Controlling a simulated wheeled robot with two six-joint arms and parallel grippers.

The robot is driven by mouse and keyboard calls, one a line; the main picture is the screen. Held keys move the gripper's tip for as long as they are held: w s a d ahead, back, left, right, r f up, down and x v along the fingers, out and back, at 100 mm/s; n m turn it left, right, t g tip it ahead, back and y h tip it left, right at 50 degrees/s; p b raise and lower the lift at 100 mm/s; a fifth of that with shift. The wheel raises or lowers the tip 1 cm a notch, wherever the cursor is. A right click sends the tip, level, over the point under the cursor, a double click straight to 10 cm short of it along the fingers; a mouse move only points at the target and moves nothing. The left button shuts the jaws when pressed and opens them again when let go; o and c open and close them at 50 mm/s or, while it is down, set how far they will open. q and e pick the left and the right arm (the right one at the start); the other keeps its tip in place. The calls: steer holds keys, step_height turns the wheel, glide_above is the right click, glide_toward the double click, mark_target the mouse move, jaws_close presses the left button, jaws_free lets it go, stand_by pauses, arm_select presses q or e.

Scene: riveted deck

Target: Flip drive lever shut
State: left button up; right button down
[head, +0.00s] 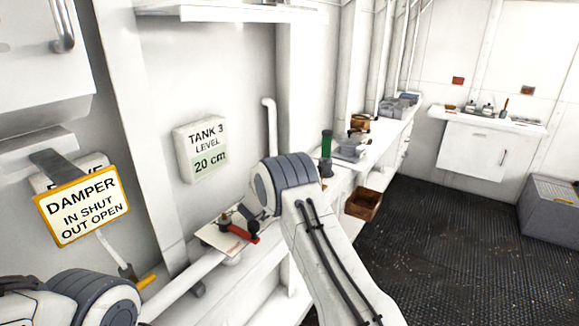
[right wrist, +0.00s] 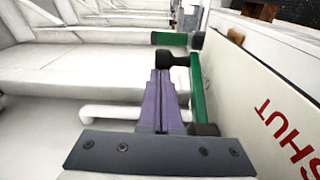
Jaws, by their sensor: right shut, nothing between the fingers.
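In the right wrist view a green lever (right wrist: 196,88) with black ends runs beside a pale plate (right wrist: 262,95) marked SHUT in red. My right gripper (right wrist: 160,74) has its purple fingers together and empty. Its tips are close to the black knob (right wrist: 172,60) at the lever's far end; I cannot tell if they touch. In the head view a plate (head: 213,237) with a red handle (head: 243,234) and dark parts sits on the ledge, just left of my right wrist. My right fingers are mostly hidden there. My left arm shows at the lower left, but its gripper does not.
A yellow-framed DAMPER sign (head: 83,206) covers part of another sign. A yellow handle (head: 147,280) is near my left arm. A TANK 3 gauge (head: 203,150) is on the wall. Further back are a green handle (head: 327,144) and brown box (head: 363,204). The dark floor (head: 440,220) is open at right.

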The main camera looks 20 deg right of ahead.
steer(key=shift+s+d+r, duration=0.1)
steer(key=shift+s+d, duration=0.1)
steer(key=shift+d, duration=0.45)
steer(key=shift+r, duration=0.25)
steer(key=s+d+r+b, duration=0.4)
steer(key=s+d+r, duration=0.2)
steer(key=s+r, duration=0.2)
step_height(320, 180, up, 2)
steer(key=shift+s+r+b, duration=0.15)
steer(key=shift+s+b, duration=0.2)
steer(key=shift+a, duration=0.1)
